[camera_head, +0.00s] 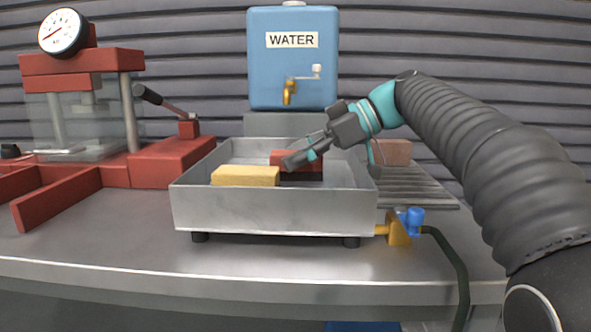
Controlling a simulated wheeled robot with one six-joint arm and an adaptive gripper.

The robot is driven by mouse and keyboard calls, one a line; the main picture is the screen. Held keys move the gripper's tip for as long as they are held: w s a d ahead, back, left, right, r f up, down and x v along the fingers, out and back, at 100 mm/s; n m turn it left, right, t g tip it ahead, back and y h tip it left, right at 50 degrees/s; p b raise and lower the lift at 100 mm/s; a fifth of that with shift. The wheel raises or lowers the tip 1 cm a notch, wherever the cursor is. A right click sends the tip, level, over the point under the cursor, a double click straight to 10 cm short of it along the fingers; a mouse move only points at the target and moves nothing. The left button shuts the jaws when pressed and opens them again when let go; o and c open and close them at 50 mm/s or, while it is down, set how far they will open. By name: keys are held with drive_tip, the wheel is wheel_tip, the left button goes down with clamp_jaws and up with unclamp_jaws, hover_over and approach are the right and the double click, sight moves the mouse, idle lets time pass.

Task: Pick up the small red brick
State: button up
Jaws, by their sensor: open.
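A small red brick (283,156) sits inside the metal tub (270,212), toward the back, with its front face dark. Part of it is hidden behind my gripper. My gripper (338,160) comes in from the right over the tub. Its jaws are open, with one finger reaching down left in front of the red brick and the other hanging on the right near the tub's right wall. I cannot tell whether the left finger touches the brick. Another brick, duller and pinkish-brown (397,152), lies outside the tub on the ribbed drainboard (420,184).
A yellow sponge-like block (245,177) is at the tub's front left. A red press (150,160) with a gauge stands left. A blue water tank (292,75) stands behind. A yellow and blue valve (402,226) with a hose sits at right. The front bench is clear.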

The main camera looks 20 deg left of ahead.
clamp_jaws()
